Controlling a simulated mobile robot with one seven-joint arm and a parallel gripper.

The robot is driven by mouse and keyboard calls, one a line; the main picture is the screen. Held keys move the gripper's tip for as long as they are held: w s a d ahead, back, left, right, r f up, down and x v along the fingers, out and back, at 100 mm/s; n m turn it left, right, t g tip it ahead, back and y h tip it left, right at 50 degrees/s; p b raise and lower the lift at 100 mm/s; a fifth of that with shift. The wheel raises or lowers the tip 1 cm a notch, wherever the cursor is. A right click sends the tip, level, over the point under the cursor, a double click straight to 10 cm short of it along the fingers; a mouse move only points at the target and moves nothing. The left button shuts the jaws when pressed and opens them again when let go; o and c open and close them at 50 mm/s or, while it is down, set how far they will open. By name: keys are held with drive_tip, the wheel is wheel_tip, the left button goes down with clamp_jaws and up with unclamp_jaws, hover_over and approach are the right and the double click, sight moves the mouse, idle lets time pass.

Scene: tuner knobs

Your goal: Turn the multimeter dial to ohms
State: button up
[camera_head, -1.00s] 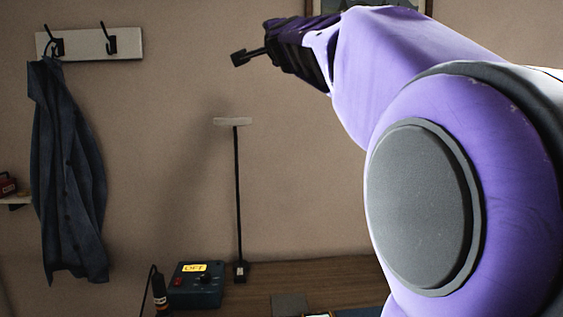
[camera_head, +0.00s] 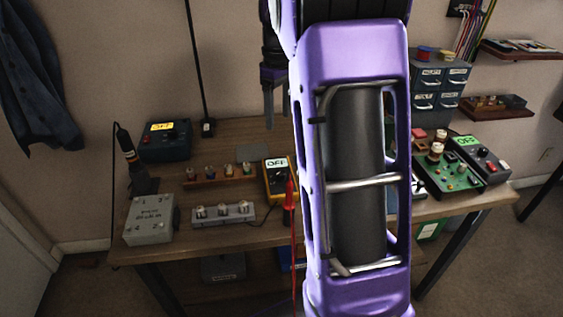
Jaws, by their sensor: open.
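A yellow and black multimeter (camera_head: 270,186) stands on the wooden workbench, left of my arm. Its screen (camera_head: 277,163) reads OFF. Its right side is partly covered by a red probe and my arm, and its dial is too small and dark to read. My gripper (camera_head: 276,108) points down above the back of the bench, higher in the picture than the multimeter and apart from it. Its fingers are open, with nothing seen between them.
A red probe (camera_head: 290,198) stands in front of the multimeter. A row of knobs (camera_head: 223,212), a grey box (camera_head: 150,220), a dark box with an OFF label (camera_head: 165,140) and a soldering iron (camera_head: 126,146) are left. A green circuit board (camera_head: 447,178) is right. My arm hides the bench's middle.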

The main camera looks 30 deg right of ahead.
sight(280, 172)
drive_tip(key=f+b, duration=0.1)
drive_tip(key=f, duration=0.5)
drive_tip(key=f+b, duration=0.1)
drive_tip(key=f, duration=0.4)
drive_tip(key=f+b, duration=0.1)
drive_tip(key=f, duration=0.5)
drive_tip(key=shift+s+d+f, duration=0.15)
drive_tip(key=shift+s+f, duration=0.1)
drive_tip(key=shift+f, duration=0.1)
clamp_jaws()
